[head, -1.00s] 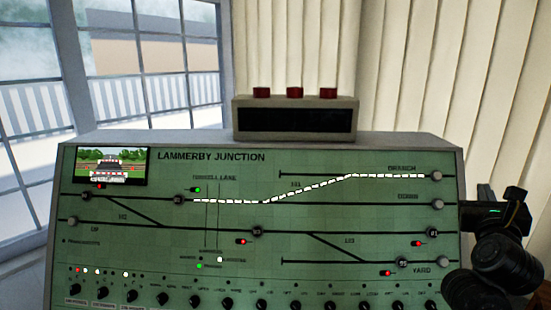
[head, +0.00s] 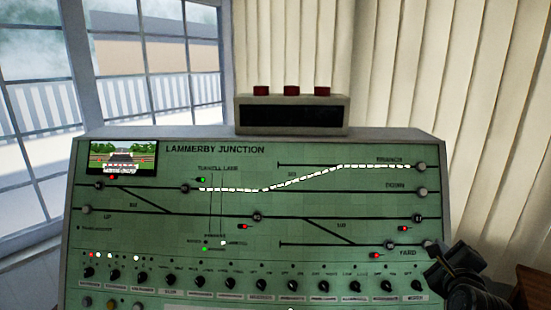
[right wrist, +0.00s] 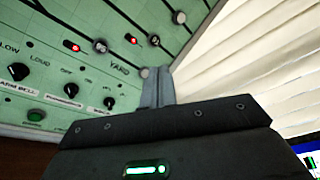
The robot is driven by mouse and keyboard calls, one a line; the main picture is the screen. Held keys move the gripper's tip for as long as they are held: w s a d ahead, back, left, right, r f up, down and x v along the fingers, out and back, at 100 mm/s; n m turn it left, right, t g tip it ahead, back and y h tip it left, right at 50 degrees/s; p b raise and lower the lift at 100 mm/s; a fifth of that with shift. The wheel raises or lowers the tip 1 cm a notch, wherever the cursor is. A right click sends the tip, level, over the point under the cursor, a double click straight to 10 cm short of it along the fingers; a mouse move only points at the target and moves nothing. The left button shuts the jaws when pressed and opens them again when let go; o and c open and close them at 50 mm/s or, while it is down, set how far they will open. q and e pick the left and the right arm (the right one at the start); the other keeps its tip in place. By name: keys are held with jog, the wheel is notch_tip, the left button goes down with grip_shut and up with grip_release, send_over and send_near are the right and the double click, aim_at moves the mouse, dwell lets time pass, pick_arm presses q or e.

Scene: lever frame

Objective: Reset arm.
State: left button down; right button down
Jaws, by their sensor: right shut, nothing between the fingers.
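The green signal panel (head: 150,225), titled Lammerby Junction, fills the middle of the head view. A white lit route runs across its upper right to Branch. My right arm shows at the lower right edge of the head view, but its fingertips cannot be made out there. In the right wrist view my right gripper (right wrist: 178,18) is shut and empty. Its fingers stand in front of the panel's right edge, near the Yard label and a grey button (right wrist: 145,72). I cannot tell whether they touch the panel. My left gripper is not in view.
Black knobs (head: 230,284) line the panel's lower part. A window (head: 150,60) is at the left, pale vertical blinds (head: 440,60) at the right. A brown wooden piece (head: 535,285) shows at lower right.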

jog(key=s+a+f+n+g+y, duration=0.1)
jog(key=s+a+f+n+g, duration=0.1)
jog(key=s+a+f+n, duration=0.25)
jog(key=s+a+f+n+g+y, duration=0.1)
jog(key=s+f+n+g+y, duration=0.15)
jog(key=f+n, duration=0.4)
jog(key=s+a+f+n+g, duration=0.1)
jog(key=s+a+f+n, duration=0.2)
jog(key=f, duration=0.5)
jog(key=s+a+f+n+g+y, duration=0.1)
jog(key=s+a+f+n+g, duration=0.1)
jog(key=s+f+n, duration=0.4)
jog(key=s+a+f+n+g, duration=0.2)
jog(key=s+f+n+g, duration=0.15)
jog(key=s, duration=0.55)
jog(key=s+a+f+n+g+y, duration=0.1)
jog(key=s+a+f+n, duration=0.1)
jog(key=s+f+n, duration=0.35)
notch_tip(320, 180, down, 23)
jog(key=s+g, duration=0.2)
jog(key=s, duration=0.1)
jog(key=s+d+f, duration=0.1)
jog(key=s+f, duration=0.7)
jog(key=s+d+f, duration=0.2)
jog(key=s+f, duration=0.6)
jog(key=shift+d+n+g+h, duration=0.25)
jog(key=shift+n+g+h, duration=0.1)
jog(key=shift+n+g, duration=0.05)
jog(key=shift+s, duration=0.1)
